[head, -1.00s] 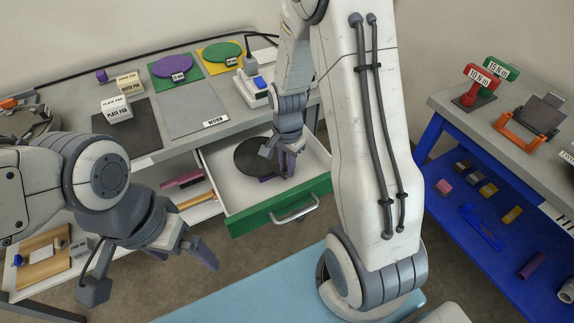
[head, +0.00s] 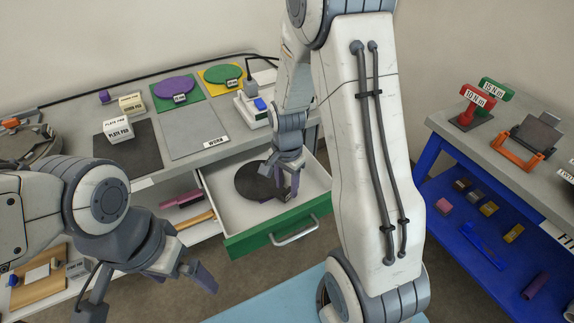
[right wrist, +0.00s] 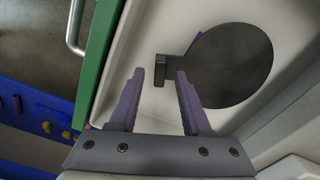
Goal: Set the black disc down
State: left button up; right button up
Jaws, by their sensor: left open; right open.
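The black disc (head: 252,181) lies flat on the white floor of the open drawer. The right wrist view shows the disc (right wrist: 232,65) with a small block-like tab (right wrist: 160,70) on its edge. My right gripper (head: 287,183) is over the drawer at the disc's right side, open. In the right wrist view its two fingers (right wrist: 160,74) stand apart with the tab appearing between their tips; whether they touch it I cannot tell. My left gripper (head: 148,292) is open and empty, in front of the bench and left of the drawer.
The drawer's green front (head: 277,228) and side walls surround the disc. A blue-shelved cart (head: 480,215) stands at right.

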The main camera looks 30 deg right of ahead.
notch_tip(320, 180, up, 11)
jog(key=s+a+r+n+p, duration=0.1)
jog(key=s+a+r+n, duration=0.2)
jog(key=s+a+n, duration=0.6)
jog(key=s+a+r+n+y+p, duration=0.1)
jog(key=s+a+r+n, duration=0.3)
jog(key=s+a+n, duration=0.5)
jog(key=shift+s+n+p, duration=0.5)
jog(key=shift+s+n, duration=0.15)
jog(key=shift+n, duration=0.55)
